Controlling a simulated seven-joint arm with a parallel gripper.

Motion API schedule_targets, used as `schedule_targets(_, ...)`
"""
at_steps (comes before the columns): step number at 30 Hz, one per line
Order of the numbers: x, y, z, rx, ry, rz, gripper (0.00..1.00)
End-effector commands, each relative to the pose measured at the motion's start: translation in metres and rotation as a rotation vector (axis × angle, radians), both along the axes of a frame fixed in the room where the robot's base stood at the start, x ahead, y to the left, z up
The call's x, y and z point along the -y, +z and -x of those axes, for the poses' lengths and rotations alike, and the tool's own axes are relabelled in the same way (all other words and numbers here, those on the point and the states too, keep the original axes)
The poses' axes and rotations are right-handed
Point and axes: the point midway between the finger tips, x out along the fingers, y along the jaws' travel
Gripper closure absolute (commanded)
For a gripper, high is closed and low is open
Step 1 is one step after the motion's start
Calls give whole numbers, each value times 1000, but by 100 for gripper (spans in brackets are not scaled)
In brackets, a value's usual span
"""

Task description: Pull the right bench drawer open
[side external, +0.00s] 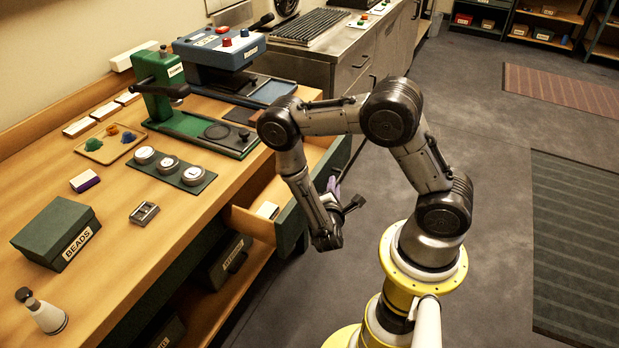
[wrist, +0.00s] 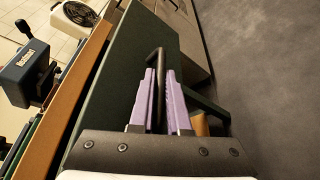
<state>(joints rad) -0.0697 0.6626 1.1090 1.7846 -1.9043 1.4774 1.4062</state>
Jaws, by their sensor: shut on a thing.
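The right bench drawer (side external: 256,218) stands open from the bench's front edge in the side external view. Its pale wooden inside shows on both sides of my arm, and a white item (side external: 267,210) lies in it. The dark green drawer front (wrist: 135,60) fills the middle of the wrist view. My gripper (side external: 333,186) is at the outer side of this front. In the wrist view its purple fingers (wrist: 160,80) are shut on the dark bar handle (wrist: 156,56). The handle's grip is hidden from the side by my arm and gripper.
A green press (side external: 165,95), a blue machine (side external: 220,48), round tins (side external: 168,166) and a beads box (side external: 58,232) stand on the bench top. A dark bin (side external: 225,262) sits on the shelf below. The grey floor (side external: 475,180) in front is clear.

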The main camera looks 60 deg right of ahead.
Motion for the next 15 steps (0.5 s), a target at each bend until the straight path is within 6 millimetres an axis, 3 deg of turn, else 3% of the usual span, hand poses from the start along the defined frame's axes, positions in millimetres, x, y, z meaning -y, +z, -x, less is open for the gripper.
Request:
schedule_targets(6, 0, 0, 50, -4, 4, 1, 100)
schedule_targets(15, 0, 0, 86, 1, 4, 0, 100)
